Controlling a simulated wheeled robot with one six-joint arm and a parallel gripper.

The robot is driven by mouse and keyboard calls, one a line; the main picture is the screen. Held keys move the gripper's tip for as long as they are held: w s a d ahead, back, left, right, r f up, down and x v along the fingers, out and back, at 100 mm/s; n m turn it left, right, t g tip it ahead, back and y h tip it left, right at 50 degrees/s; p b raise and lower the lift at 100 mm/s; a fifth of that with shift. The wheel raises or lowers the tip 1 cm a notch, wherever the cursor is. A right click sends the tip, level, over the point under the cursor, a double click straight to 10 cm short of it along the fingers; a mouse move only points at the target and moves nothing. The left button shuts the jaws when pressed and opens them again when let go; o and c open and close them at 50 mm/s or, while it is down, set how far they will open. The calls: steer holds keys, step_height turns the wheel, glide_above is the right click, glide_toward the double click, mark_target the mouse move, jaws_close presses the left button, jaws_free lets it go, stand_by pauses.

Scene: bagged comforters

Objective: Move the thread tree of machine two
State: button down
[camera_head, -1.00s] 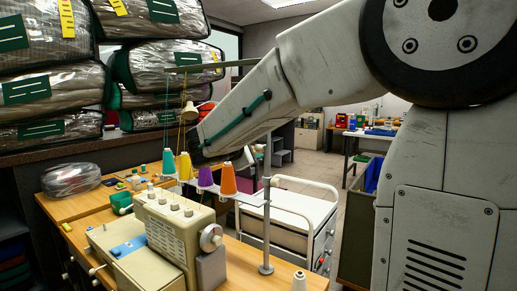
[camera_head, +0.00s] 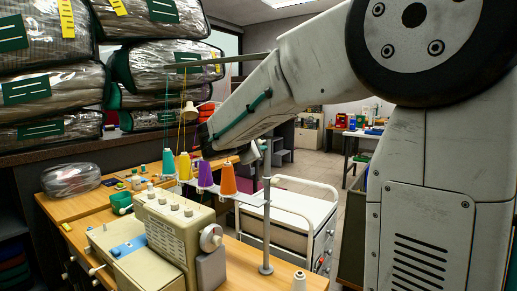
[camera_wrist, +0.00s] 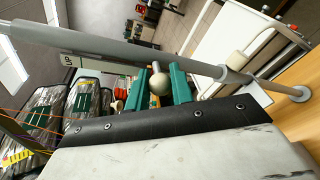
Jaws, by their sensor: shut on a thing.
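The thread tree (camera_head: 267,215) is a grey upright pole on a round base, beside a cream sewing machine (camera_head: 172,235). Several coloured thread cones stand on its shelf, including an orange one (camera_head: 228,180) and a purple one (camera_head: 205,175). Threads run up to its top bar. In the wrist view the pole (camera_wrist: 120,45) crosses slantwise. My gripper (camera_wrist: 158,86) has green jaws on either side of a pale round knob (camera_wrist: 158,82) by the pole, and is shut on it. In the head view my forearm hides the jaws and part of the pole.
Bagged comforters (camera_head: 165,70) are stacked on a shelf at the left. A clear-wrapped bundle (camera_head: 70,180) lies on the wooden table. A white trolley (camera_head: 300,225) stands behind the pole.

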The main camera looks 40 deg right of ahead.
step_height(320, 180, up, 10)
steer(key=shift+f, duration=0.25)
steer(key=c, duration=1.3)
jaws_free()
steer(key=shift+o, duration=0.2)
steer(key=shift+f, duration=0.1)
steer(key=v, duration=0.8)
steer(key=shift+d, duration=0.1)
